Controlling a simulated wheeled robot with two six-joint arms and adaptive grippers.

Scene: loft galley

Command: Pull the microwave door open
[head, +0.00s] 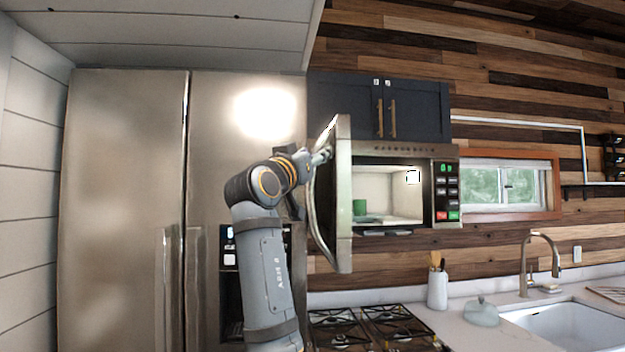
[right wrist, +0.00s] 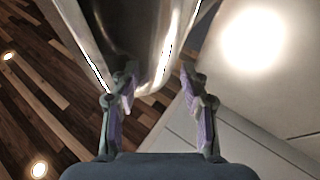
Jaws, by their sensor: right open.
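The microwave (head: 447,150) is mounted under dark cabinets, and its lit inside shows a green object. Its door (head: 343,205) is swung wide open toward me, seen nearly edge-on, with the curved handle (head: 314,220) on its left side. My right gripper (head: 322,156) is at the upper part of the door, on the handle side. In the right wrist view my right gripper (right wrist: 160,95) is open, with the shiny metal of the door or handle (right wrist: 150,55) reaching down between its fingers. I cannot tell whether they touch. My left gripper is not in view.
A tall steel fridge (head: 120,200) stands at the left. A gas stove (head: 375,325) is below the microwave. A utensil crock (head: 437,290), a lidded dish (head: 481,312) and a sink (head: 570,325) are at the right. Dark cabinets (head: 350,105) hang above.

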